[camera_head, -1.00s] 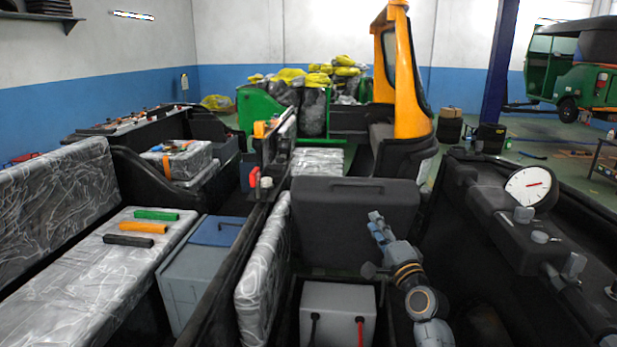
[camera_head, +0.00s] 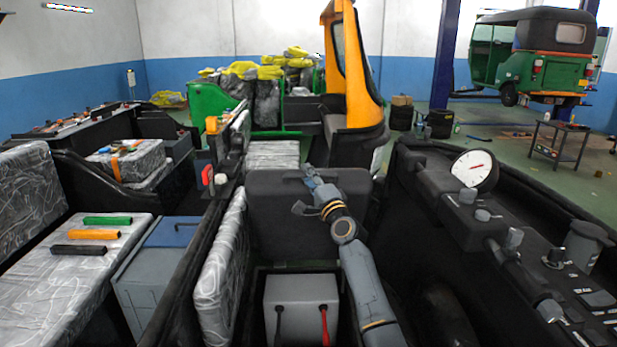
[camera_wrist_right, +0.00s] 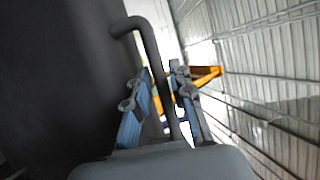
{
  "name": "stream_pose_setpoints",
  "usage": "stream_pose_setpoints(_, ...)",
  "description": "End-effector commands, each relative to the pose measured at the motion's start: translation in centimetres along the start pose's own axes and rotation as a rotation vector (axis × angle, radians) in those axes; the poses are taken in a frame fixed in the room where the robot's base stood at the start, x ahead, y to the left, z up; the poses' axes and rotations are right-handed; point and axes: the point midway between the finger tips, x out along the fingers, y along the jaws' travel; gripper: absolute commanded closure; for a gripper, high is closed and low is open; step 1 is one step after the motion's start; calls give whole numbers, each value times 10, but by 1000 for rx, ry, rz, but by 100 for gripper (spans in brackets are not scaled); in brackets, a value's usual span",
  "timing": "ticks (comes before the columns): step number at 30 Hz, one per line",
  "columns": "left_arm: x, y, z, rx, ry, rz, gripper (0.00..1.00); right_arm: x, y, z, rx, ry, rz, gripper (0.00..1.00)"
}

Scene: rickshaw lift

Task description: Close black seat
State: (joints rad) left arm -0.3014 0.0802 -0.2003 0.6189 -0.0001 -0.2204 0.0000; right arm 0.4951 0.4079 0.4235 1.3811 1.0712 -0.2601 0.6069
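The black seat (camera_head: 268,220) stands upright in the middle of the head view, with a bar handle along its top edge. In front of it an open compartment shows a grey box (camera_head: 302,290) with a black and a red cable. My right gripper (camera_head: 312,180) is at the seat's top edge, by the handle. In the right wrist view, the handle (camera_wrist_right: 152,48) bends down between the two fingers of my right gripper (camera_wrist_right: 163,100). The fingers are apart, with some gap beside the bar; contact is not clear. My left gripper is out of view.
A grey upholstered backrest (camera_head: 222,262) stands left of the compartment. A black console with a round gauge (camera_head: 473,168) and knobs lies to the right. At the left, a wrapped bench (camera_head: 75,285) holds green, orange and black grips.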

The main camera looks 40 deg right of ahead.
Motion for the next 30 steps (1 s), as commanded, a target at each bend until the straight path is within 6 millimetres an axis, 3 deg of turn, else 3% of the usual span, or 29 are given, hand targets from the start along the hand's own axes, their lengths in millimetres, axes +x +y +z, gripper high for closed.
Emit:
stream_pose_setpoints(9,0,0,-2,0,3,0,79,2,0,0,0,0,0,78)
stream_pose_setpoints(12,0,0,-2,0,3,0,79,2,0,0,0,0,0,98)
stream_pose_setpoints(13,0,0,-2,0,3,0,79,2,0,0,0,0,0,100)
stream_pose_setpoints(23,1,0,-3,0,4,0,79,2,1,0,0,0,-1,100)
stream_pose_setpoints(30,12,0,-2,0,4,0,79,-8,7,5,-9,0,-17,100)
